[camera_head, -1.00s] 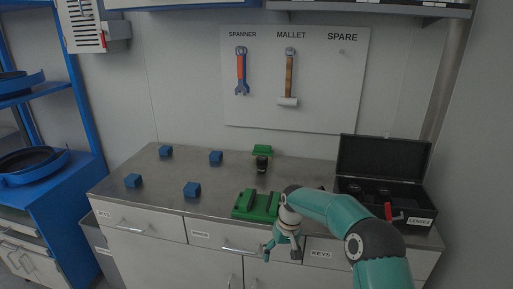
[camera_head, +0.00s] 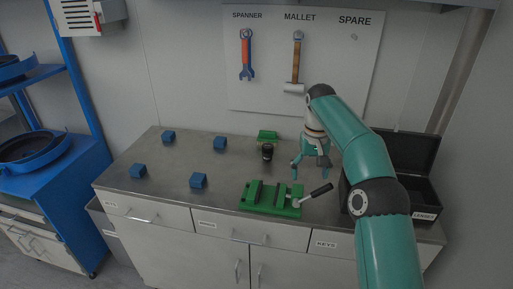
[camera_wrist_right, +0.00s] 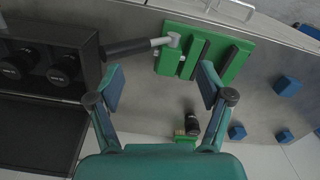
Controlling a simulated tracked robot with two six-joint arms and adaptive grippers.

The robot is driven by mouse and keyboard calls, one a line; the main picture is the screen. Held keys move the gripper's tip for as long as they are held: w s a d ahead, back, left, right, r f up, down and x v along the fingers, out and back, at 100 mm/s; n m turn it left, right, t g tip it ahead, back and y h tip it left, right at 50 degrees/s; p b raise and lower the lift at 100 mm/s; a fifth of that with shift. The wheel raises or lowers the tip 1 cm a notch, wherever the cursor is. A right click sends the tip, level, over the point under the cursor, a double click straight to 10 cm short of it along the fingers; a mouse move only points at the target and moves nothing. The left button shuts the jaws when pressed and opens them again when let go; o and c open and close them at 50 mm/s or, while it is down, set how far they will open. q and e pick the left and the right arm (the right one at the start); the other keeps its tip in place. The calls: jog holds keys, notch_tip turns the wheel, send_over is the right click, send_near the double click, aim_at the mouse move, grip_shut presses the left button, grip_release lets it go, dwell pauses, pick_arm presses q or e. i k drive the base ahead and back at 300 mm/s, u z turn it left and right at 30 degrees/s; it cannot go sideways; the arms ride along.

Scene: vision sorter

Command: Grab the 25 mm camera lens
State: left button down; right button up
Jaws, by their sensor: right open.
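A black camera lens (camera_head: 267,152) stands on the bench just in front of a small green block (camera_head: 267,135). The lens (camera_wrist_right: 192,124) also shows in the right wrist view, below and right of the gap between my fingers. My right gripper (camera_head: 311,170) is open and empty above the bench, to the right of this lens and apart from it. Its two fingers (camera_wrist_right: 160,82) are spread in the wrist view. More black lenses (camera_wrist_right: 62,68) sit in the open black case (camera_head: 424,205) labelled LENSES. Their size marks are too small to read. My left gripper is out of view.
A green vise (camera_head: 270,209) with a black-handled lever (camera_head: 321,190) sits at the bench's front. Several blue blocks (camera_head: 198,181) stand on the left. A spanner (camera_head: 246,55) and a mallet (camera_head: 296,65) hang on the wall board. Bench between lens and vise is clear.

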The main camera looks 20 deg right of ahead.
aim_at(267, 152)
jog(key=i, duration=1.15)
jog(key=z, duration=0.05)
